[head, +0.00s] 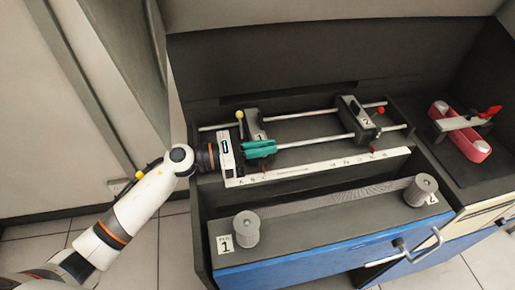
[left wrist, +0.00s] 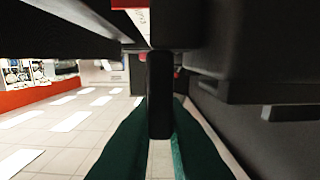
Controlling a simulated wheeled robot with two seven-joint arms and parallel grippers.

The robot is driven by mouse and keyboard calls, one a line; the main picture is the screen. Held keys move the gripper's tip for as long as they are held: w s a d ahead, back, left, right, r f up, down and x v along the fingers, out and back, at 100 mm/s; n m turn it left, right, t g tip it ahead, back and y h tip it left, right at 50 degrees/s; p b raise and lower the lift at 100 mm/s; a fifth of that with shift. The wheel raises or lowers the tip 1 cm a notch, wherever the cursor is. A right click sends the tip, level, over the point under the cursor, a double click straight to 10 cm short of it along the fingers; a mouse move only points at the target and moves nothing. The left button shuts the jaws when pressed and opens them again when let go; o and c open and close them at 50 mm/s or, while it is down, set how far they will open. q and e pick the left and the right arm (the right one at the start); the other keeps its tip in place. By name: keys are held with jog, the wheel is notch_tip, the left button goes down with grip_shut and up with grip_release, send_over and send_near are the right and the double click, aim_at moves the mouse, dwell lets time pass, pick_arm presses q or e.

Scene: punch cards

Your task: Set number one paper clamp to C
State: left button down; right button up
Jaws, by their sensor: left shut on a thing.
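The number one paper clamp (head: 254,124) is a dark block marked 1 that sits on two metal rails at the left. A yellow knob (head: 239,115) shows at its left side. My left gripper (head: 272,147), with green fingers, is at the clamp's front lower part and is shut on it. In the left wrist view the green fingers (left wrist: 160,145) stand on either side of a dark upright bar. The lettered white scale strip (head: 318,165) runs in front of the rails. A red pointer shows below the gripper near the strip's left letters. My right gripper is not in view.
The number two clamp (head: 358,118) with a red knob stands at the right on the rails (head: 305,114). Two grey spools (head: 246,229) and a blue drawer front (head: 310,253) are below the strip. A pink tray (head: 463,135) with a red-handled part is at the far right.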

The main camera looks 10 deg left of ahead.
pick_arm(q)
jog(key=c, duration=1.6)
grip_release()
jog(key=shift+d, duration=0.15)
jog(key=shift+o, duration=0.6)
jog(key=shift+w+d, duration=0.1)
jog(key=shift+a+f, duration=0.15)
jog(key=shift+a, duration=0.3)
jog(key=b+v, duration=0.5)
jog(key=v, duration=0.5)
jog(key=shift+s+a, duration=0.35)
jog(key=shift+a, duration=0.15)
